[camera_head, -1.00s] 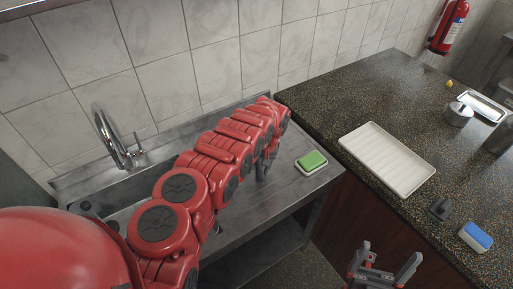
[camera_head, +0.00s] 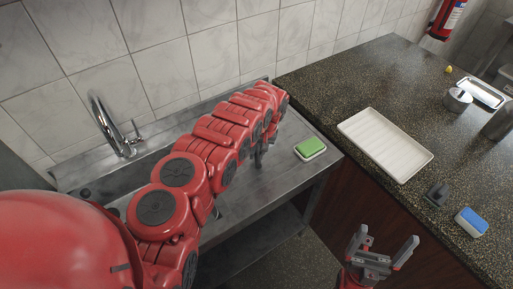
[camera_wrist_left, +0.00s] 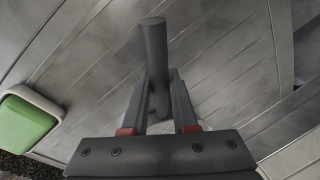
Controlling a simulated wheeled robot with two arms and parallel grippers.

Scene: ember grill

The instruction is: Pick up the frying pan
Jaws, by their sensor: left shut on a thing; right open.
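A dark grey cylindrical handle (camera_wrist_left: 153,48) shows in the left wrist view, standing up between the fingers of my left gripper (camera_wrist_left: 160,80), which is shut on it. It looks like the frying pan's handle; no pan body can be made out. In the head view my left gripper (camera_head: 262,152) is mostly hidden by my red left arm, above the steel sink counter (camera_head: 285,185). My right gripper (camera_head: 384,250) is open and empty, low in the picture in front of the dark counter.
A green sponge in a white holder (camera_head: 310,148) lies on the steel counter, right of my left gripper. The dark counter (camera_head: 330,95) holds a white tray (camera_head: 385,145), a blue sponge (camera_head: 472,220) and a metal pot (camera_head: 457,100). A tap (camera_head: 110,125) stands at the left.

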